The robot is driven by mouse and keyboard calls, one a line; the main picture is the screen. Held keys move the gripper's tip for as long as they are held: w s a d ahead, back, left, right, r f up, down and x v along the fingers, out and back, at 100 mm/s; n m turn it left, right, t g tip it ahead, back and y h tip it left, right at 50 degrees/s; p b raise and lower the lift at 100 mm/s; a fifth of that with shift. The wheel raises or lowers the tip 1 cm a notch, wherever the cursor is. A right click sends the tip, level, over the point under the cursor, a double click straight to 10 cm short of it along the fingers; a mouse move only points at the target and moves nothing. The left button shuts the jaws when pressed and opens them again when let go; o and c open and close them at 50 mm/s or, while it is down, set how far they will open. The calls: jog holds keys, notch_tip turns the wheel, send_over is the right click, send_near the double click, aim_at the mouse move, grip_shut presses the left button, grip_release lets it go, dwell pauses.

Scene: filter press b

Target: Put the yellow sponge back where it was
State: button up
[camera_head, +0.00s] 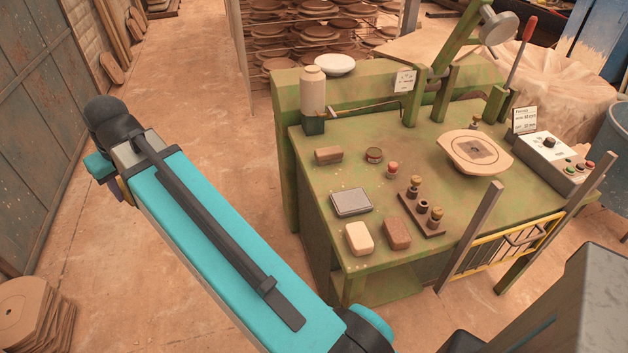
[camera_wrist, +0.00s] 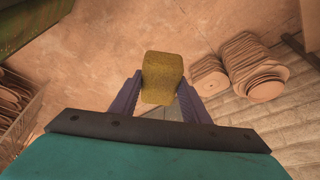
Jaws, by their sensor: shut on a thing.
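The yellow sponge (camera_wrist: 162,78) is between the two purple fingers of my gripper (camera_wrist: 160,88) in the wrist view. My gripper is shut on it and holds it up over the floor. In the head view my arm reaches out to the left, well apart from the green table (camera_head: 325,215), and hides most of the gripper and sponge. On the table's near left part lie a cream block (camera_head: 359,238), a brown block (camera_head: 397,232) and a grey-topped pad (camera_head: 351,202).
A wooden peg holder (camera_head: 425,220), a tin (camera_head: 374,155), another brown block (camera_head: 328,155) and a bottle (camera_head: 313,92) stand on the table. A control box (camera_head: 550,160) is at right. Stacked discs (camera_head: 30,310) lie on the floor at lower left. The floor behind my arm is clear.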

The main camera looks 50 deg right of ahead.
jog(key=s+d+f, duration=0.3)
jog(key=s+d, duration=0.1)
jog(key=d, duration=0.8)
jog(key=s+d+f+b, duration=0.1)
jog(key=s+d+f, duration=0.25)
jog(key=d, duration=0.75)
jog(key=s+d+f, duration=0.2)
jog(key=s+d, duration=0.2)
jog(key=d, duration=0.8)
jog(key=shift+n+y, duration=0.3)
jog(key=shift+n, duration=0.5)
jog(key=s+d+f, duration=0.2)
jog(key=s+d, duration=0.5)
jog(key=s, duration=0.2)
jog(key=s+d+f, duration=0.3)
jog(key=s+d, duration=0.4)
jog(key=s, duration=0.3)
jog(key=s+d+f+b, duration=0.1)
jog(key=s+d+f, duration=0.1)
jog(key=s+d, duration=0.5)
jog(key=shift+s+d+f, duration=0.1)
jog(key=shift+s+f, duration=0.1)
jog(key=shift+s, duration=0.6)
jog(key=shift+s+d+f, duration=0.1)
jog(key=shift+s+f, duration=0.1)
jog(key=shift+s, duration=0.6)
jog(key=shift+s+d+f, duration=0.1)
jog(key=shift+s, duration=0.45)
